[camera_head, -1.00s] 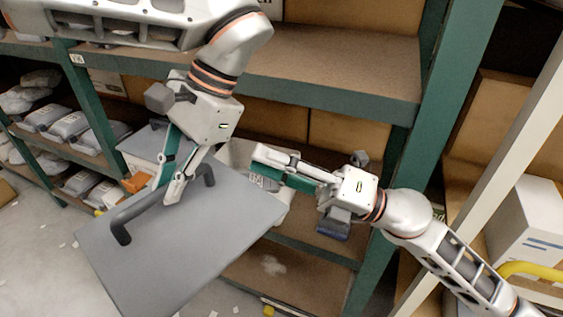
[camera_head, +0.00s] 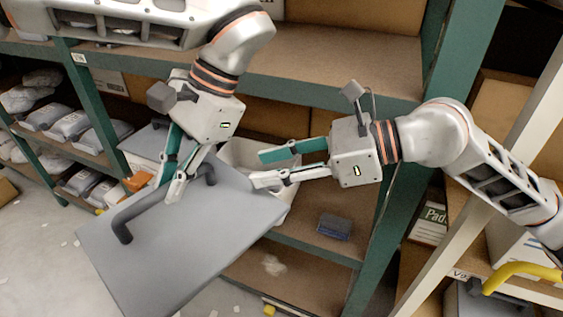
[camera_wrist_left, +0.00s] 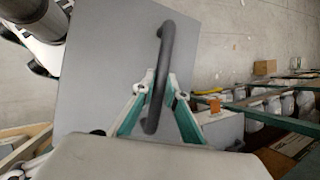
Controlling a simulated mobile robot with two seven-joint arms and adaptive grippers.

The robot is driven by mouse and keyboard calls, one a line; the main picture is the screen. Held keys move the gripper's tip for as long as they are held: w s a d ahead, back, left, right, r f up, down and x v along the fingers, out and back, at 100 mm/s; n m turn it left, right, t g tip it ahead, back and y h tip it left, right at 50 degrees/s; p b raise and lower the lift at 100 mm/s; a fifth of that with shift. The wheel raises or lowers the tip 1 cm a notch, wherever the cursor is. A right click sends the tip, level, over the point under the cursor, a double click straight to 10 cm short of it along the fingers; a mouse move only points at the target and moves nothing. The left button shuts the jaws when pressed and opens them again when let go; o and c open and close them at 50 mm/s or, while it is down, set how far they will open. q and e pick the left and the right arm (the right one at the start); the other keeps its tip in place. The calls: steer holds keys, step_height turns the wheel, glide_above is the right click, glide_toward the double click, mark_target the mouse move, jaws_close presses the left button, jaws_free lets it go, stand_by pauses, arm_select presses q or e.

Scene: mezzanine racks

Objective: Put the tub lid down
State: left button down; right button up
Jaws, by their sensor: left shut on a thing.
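The tub lid (camera_head: 190,250) is a flat grey panel with a dark bar handle (camera_head: 135,210). My left gripper (camera_head: 170,185) is shut on this handle and holds the lid tilted in front of the shelves. The left wrist view shows the handle (camera_wrist_left: 163,60) between the fingertips, with the lid (camera_wrist_left: 105,75) behind it. A pale tub (camera_head: 240,152) stands on the shelf behind the lid, largely hidden by the lid and my right gripper. My right gripper (camera_head: 259,169) is open, its fingers apart over the lid's upper right corner; I cannot tell if they touch it.
A small dark blue box (camera_head: 334,227) lies on the shelf right of the lid. Green rack posts (camera_head: 395,205) stand close by my right arm. Wrapped bags (camera_head: 68,124) fill the left shelves. The floor (camera_head: 45,260) at lower left is mostly clear.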

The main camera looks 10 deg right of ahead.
mark_target(215, 177)
steer(key=x, duration=1)
steer(key=shift+a, duration=0.1)
jaws_close()
arm_select(q)
steer(key=c, duration=2)
jaws_free()
steer(key=shift+o, duration=0.2)
